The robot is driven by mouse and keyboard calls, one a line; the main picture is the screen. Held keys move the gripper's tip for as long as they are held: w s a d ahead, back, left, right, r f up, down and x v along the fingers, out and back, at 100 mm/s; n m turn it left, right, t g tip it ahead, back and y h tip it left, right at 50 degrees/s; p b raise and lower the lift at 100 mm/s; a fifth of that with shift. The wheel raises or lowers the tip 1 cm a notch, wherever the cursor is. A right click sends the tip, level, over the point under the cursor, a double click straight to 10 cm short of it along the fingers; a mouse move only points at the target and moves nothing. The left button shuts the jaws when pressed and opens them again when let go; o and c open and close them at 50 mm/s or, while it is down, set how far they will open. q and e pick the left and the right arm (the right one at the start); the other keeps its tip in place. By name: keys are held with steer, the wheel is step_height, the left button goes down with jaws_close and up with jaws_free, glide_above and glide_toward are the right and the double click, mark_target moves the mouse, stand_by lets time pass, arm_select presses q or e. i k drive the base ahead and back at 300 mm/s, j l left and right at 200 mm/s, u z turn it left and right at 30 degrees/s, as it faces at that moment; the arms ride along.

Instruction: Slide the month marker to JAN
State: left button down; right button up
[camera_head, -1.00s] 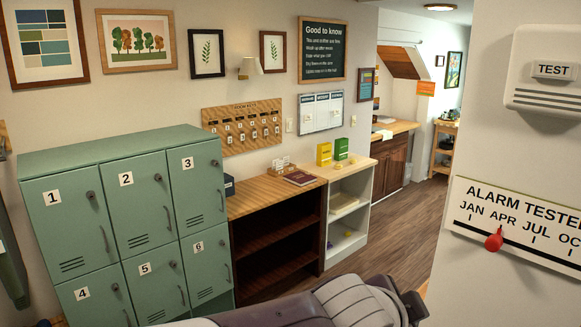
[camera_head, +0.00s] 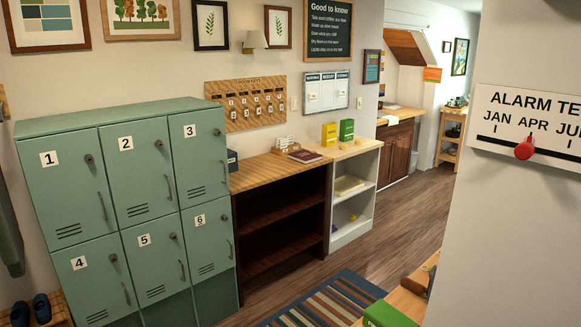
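A white sign (camera_head: 553,101) headed "ALARM TE…" is on the wall at the right edge of the head view, cut off by the frame. It shows JAN, APR and part of JUL above a black slot line (camera_head: 497,138). The red month marker (camera_head: 525,148) is on this line, under APR and to the right of JAN. Neither of my grippers shows in the view, and nothing touches the marker.
Green numbered lockers (camera_head: 126,190) stand at the left. A wooden shelf unit (camera_head: 275,162) and a white shelf (camera_head: 352,227) follow along the back wall. A striped rug (camera_head: 330,300) lies on the floor. A green object (camera_head: 388,316) sits on a wooden surface (camera_head: 405,302) below the sign wall.

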mark_target(524, 151)
steer(key=z, duration=1.35)
